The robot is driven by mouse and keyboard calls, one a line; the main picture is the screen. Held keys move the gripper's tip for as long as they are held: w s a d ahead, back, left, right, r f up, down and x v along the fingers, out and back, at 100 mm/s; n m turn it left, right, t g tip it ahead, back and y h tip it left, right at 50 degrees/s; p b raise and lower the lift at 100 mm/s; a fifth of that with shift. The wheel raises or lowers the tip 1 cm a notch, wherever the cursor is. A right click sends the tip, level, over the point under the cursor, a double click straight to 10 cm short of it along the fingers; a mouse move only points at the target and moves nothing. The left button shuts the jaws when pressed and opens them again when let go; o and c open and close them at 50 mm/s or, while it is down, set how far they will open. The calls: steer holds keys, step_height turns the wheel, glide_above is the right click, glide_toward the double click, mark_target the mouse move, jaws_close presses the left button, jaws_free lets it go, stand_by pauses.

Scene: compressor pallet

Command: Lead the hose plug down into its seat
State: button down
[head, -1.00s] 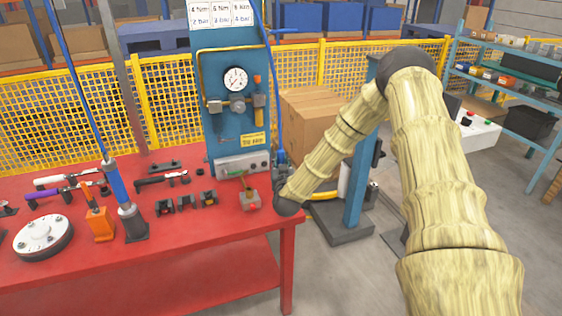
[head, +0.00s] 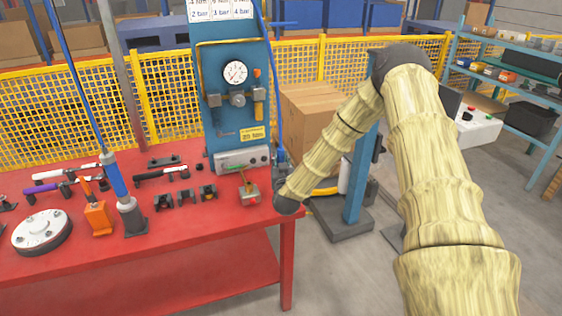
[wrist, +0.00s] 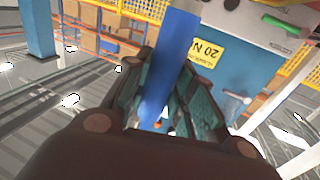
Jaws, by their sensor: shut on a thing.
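A blue hose (head: 278,90) comes down along the right side of the blue gauge panel to my gripper (head: 281,170). My gripper is small in the head view, beside the panel's foot and above the right end of the red bench. In the wrist view, the blue hose (wrist: 176,60) runs between the dark fingers of my gripper (wrist: 165,108), which are shut on it. The plug at the hose's end is hidden by the fingers. I cannot make out its seat for certain. A small metal block (head: 249,193) stands on the bench just left of my gripper.
The blue panel (head: 220,145) with a round gauge (head: 235,73) stands close on the left. The red bench (head: 200,242) carries several tools and fittings. A cardboard box (head: 308,118) and a blue post (head: 359,195) stand behind my arm. Open floor lies right of the bench.

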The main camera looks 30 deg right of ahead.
steer(key=shift+f+b, duration=1.3)
steer(key=shift+f, duration=0.65)
stand_by(0.7)
steer(key=c, duration=1.1)
jaws_free()
steer(key=v, duration=1.2)
steer(key=s+a+f+n+g+y, duration=0.2)
steer(key=s+a+f+g+y, duration=0.2)
steer(key=s+a+f, duration=0.55)
steer(key=s+a+f+n+g+y, duration=0.3)
steer(key=s+a+f, duration=0.35)
steer(key=f, duration=0.55)
steer(key=s+a+f+g, duration=0.2)
steer(key=s+g, duration=0.1)
steer(key=s, duration=0.5)
steer(key=s+a+f+g+y, duration=0.1)
steer(key=s+a+f+g, duration=0.1)
steer(key=s, duration=0.7)
steer(key=s+a+f+g, duration=0.2)
steer(key=s+f+g, duration=0.1)
steer(key=s, duration=0.6)
steer(key=shift+a+f+g+y, duration=0.2)
steer(key=shift+g+y, duration=0.2)
